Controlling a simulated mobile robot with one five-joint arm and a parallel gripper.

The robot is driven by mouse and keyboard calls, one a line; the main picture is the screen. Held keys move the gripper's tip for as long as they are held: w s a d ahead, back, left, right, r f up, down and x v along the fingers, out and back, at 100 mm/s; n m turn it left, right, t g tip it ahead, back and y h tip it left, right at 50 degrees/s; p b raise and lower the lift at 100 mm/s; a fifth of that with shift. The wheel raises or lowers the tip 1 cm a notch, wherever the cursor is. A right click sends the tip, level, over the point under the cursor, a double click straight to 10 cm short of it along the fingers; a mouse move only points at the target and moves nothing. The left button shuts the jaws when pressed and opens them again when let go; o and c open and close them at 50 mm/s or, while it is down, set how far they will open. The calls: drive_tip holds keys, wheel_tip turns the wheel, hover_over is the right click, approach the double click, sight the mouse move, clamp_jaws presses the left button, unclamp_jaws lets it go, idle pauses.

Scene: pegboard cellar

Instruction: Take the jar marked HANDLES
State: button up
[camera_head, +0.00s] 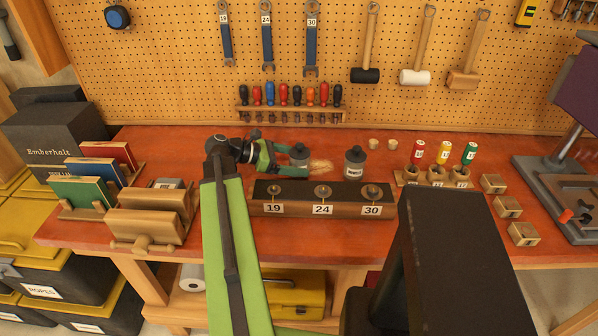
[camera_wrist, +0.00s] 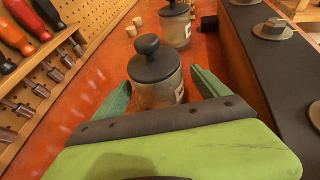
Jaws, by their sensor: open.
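Two grey jars with dark knobbed lids stand on the red bench. The nearer jar (camera_head: 299,155) is by my gripper (camera_head: 279,157); in the wrist view this jar (camera_wrist: 157,78) stands upright between the two open green fingers (camera_wrist: 162,88). The fingers do not appear closed on it. Only an edge of its pale label shows, and its word cannot be read. The other jar (camera_head: 354,163) stands to the right, with a pale label too small to read surely. It also shows beyond the first in the wrist view (camera_wrist: 174,27).
A dark block with bolts marked 19, 24 and 30 (camera_head: 322,209) lies in front of the jars. A screwdriver rack (camera_head: 291,118) runs along the pegboard behind.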

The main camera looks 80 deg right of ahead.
sight(308, 163)
drive_tip(key=b+x, duration=0.1)
drive_tip(key=x, duration=0.3)
drive_tip(key=shift+s+d+f, duration=0.1)
drive_tip(key=shift+s, duration=0.15)
clamp_jaws()
